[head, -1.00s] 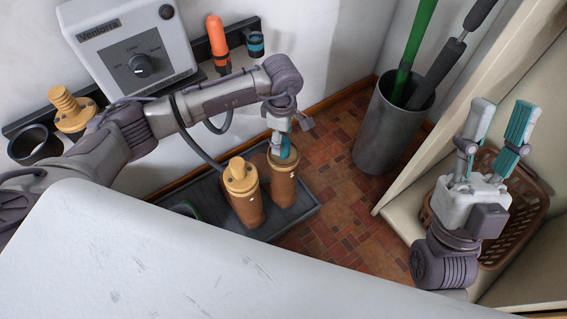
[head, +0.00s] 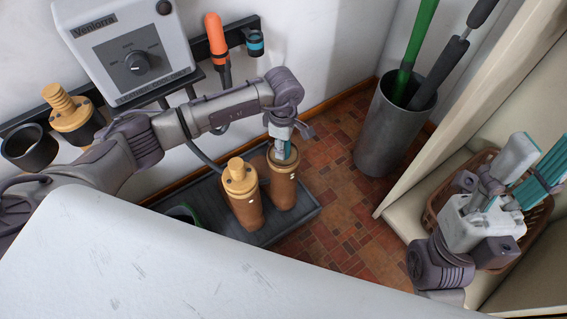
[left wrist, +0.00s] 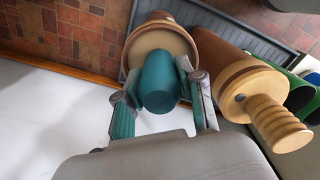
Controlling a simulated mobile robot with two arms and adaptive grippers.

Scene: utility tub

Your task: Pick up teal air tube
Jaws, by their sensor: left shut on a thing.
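The teal air tube (left wrist: 160,78) shows in the left wrist view as a smooth rounded teal body at the mouth of a brown cylindrical holder with a tan rim (left wrist: 158,37). My left gripper (left wrist: 160,100) is shut on it, one finger on each side. In the head view my left gripper (head: 283,149) points down into the right-hand brown holder (head: 283,190), and its fingers and the arm hide most of the tube. My right gripper (head: 532,165) is at the right, its two fingers apart and empty.
A second brown holder with a tan ribbed plug (head: 241,195) stands close to the left on a dark tray (head: 300,207). A grey bin (head: 385,135) with long handles stands at the back right. A brown basket (head: 437,205) is behind my right gripper. A white surface (head: 150,255) fills the front.

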